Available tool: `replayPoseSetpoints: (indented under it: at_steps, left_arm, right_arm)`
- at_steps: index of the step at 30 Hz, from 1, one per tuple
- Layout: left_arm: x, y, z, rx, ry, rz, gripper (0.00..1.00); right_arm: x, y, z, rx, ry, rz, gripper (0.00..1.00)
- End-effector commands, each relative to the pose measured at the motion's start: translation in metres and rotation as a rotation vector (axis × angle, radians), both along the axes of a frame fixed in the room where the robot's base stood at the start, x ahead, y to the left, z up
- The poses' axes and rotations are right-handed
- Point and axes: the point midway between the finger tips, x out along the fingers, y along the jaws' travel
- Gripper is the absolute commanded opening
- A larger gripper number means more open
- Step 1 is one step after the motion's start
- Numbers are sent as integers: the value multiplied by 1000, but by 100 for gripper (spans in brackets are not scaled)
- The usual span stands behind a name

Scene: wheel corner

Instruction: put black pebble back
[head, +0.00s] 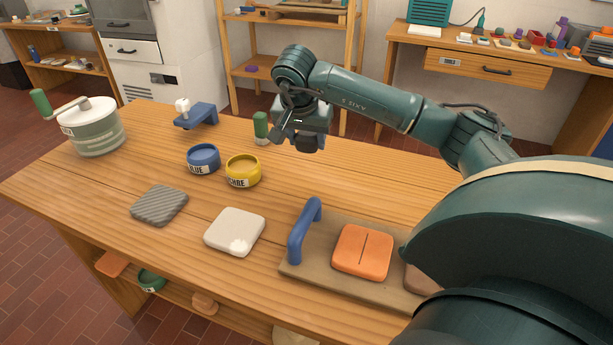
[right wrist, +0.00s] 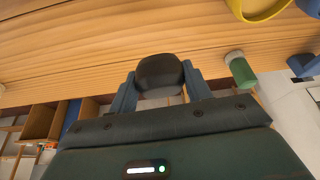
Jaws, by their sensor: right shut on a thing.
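The black pebble (right wrist: 160,75) is a dark, rounded lump between the two blue-grey fingers of my right gripper (right wrist: 160,88) in the right wrist view. The gripper is shut on it. In the head view my right gripper (head: 307,138) hangs over the far right part of the wooden table (head: 140,180), to the right of the green-handled piece. The pebble is mostly hidden there by the gripper. My left gripper is not in view.
A blue jar (head: 203,159) and a yellow jar (head: 243,170) stand mid-table. A green-handled piece (head: 261,127) stands near the gripper. A striped pad (head: 159,205), white block (head: 235,231) and blue-handled board (head: 296,267) lie nearer. A drawer bench (head: 497,69) stands behind.

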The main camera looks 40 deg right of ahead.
Motion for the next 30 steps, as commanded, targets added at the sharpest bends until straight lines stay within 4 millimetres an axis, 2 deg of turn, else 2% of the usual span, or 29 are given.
replayPoseSetpoints:
  at_steps: [10,16,22,30]
  left_arm:
    - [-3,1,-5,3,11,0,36]
    - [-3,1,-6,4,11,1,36]
    - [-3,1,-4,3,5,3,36]
    - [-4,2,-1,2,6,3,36]
  right_arm:
    - [0,-1,-4,0,1,-3,30]
    - [-1,-1,-37,1,4,-2,30]
    - [-1,-1,-57,0,3,-2,30]
    - [-1,-1,-93,0,2,-2,30]
